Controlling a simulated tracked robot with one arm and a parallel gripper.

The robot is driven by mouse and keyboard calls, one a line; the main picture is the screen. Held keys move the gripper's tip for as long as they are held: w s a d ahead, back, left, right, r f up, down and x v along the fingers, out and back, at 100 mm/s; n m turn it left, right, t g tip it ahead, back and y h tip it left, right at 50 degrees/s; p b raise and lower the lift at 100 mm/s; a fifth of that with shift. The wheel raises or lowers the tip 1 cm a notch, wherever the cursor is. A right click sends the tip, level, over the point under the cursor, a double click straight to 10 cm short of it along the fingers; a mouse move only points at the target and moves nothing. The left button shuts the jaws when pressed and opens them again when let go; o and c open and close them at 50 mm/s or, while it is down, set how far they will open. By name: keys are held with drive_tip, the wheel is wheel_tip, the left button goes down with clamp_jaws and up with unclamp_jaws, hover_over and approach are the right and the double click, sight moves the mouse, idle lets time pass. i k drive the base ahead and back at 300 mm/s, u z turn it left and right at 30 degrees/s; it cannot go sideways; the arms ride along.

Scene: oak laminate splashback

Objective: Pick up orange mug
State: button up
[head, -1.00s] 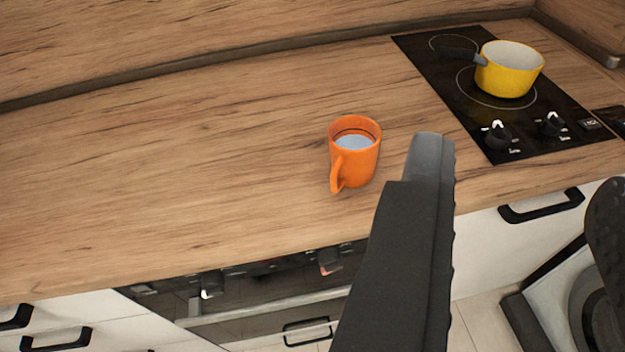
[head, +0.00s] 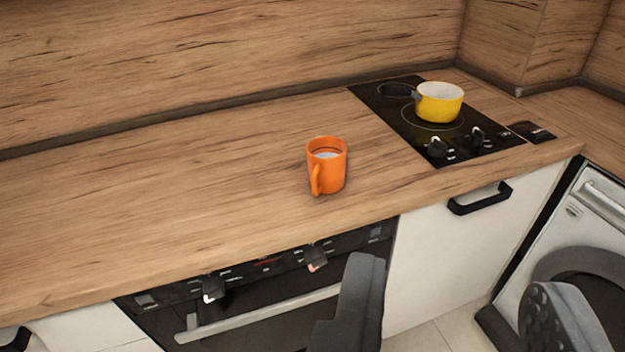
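The orange mug (head: 333,177) stands upright on the wooden counter, near its front edge, above the oven. Its handle points toward me, and something pale shows inside it. My gripper (head: 460,295) is at the bottom of the view, its two dark fingers set wide apart with nothing between them. It is in front of the counter, lower and to the right of the mug, and is not touching it.
A black hob (head: 408,133) with a yellow pot (head: 440,103) is to the right of the mug. The oven (head: 262,290) and a white drawer front (head: 440,250) are below the counter. A washing machine (head: 590,225) stands at the right. The counter left of the mug is clear.

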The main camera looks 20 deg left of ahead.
sight(326, 155)
drive_tip(key=z, duration=0.1)
drive_tip(key=i, duration=0.95)
drive_tip(key=u, duration=0.1)
